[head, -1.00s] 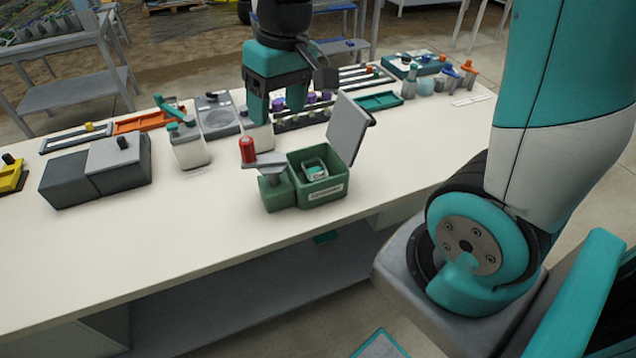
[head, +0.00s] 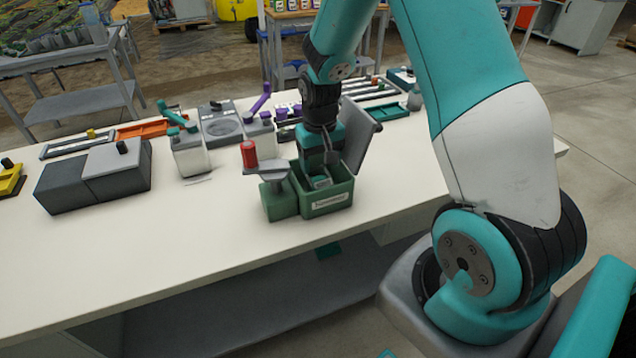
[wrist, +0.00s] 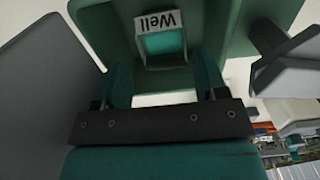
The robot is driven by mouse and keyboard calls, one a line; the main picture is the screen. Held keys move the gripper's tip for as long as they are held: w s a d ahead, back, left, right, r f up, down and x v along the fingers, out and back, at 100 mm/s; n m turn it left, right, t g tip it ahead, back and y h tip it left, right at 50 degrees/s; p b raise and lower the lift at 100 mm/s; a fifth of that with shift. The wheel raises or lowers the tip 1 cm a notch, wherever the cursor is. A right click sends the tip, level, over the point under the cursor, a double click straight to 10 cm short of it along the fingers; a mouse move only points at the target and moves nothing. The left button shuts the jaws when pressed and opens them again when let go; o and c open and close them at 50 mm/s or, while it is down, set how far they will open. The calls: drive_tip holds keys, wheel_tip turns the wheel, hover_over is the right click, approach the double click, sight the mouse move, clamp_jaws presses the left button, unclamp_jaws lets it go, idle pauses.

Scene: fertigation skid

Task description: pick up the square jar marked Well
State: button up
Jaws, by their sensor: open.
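The square jar marked Well (wrist: 160,42) has a white rim and label and a teal middle. It sits inside an open green box (head: 328,208), and only a corner of the jar (head: 321,183) shows in the head view. My gripper (head: 319,170) reaches down into the box from above. In the wrist view my gripper (wrist: 162,68) is open, its two fingers apart on the left and right, with the jar a little beyond and between them. I cannot tell whether a finger touches the jar.
The box's grey lid (head: 361,147) stands open close on the right of my gripper. A white bottle (head: 190,155) and a grey case (head: 95,178) stand further left. The front of the white table is clear.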

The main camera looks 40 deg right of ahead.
sight(318, 177)
drive_tip(key=shift+w+a+f+p, duration=0.1)
drive_tip(key=shift+f+p, duration=0.1)
drive_tip(key=shift+f, duration=1.2)
drive_tip(key=shift+a+f+p, duration=0.1)
drive_tip(key=shift+f+p, duration=0.1)
drive_tip(key=shift+f, duration=1.15)
drive_tip(key=c, duration=0.8)
drive_tip(key=shift+r, duration=0.1)
